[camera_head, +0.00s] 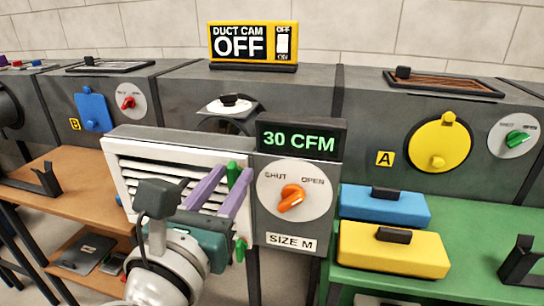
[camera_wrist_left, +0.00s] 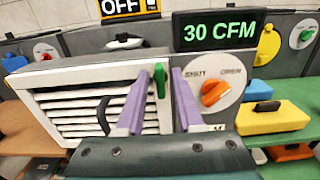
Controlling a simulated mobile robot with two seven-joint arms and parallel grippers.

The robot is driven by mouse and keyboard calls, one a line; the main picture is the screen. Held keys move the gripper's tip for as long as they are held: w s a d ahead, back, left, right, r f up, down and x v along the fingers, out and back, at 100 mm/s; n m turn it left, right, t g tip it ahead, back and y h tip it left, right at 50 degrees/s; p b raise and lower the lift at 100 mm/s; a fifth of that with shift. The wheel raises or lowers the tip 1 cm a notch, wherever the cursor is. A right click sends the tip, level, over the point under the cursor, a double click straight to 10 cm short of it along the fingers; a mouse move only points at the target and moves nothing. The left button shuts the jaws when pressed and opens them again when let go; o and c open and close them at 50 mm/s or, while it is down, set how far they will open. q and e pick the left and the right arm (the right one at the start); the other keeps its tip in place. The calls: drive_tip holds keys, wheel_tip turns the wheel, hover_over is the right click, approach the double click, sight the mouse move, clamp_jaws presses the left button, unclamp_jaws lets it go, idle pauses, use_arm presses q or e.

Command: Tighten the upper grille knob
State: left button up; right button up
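The white louvred grille (camera_head: 122,186) stands in front of the grey duct and also shows in the left wrist view (camera_wrist_left: 50,102). Its green upper knob (camera_head: 233,174) is at the grille's upper right edge. The knob also shows in the left wrist view (camera_wrist_left: 160,82). A green lower knob (camera_head: 240,250) is partly hidden by my arm. My left gripper (camera_head: 234,173) has two purple fingers spread apart, with the upper knob in the gap between their tips. The knob looks nearer the left finger; contact cannot be told. My right gripper is not in view.
A panel with an orange dial (camera_head: 291,199) and a 30 CFM display (camera_head: 298,141) stands close right of the grille. Blue (camera_head: 385,207) and yellow (camera_head: 392,252) boxes sit on the green table. A DUCT CAM OFF sign (camera_head: 253,43) stands on the duct.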

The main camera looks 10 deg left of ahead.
use_arm(q)
clamp_jaws()
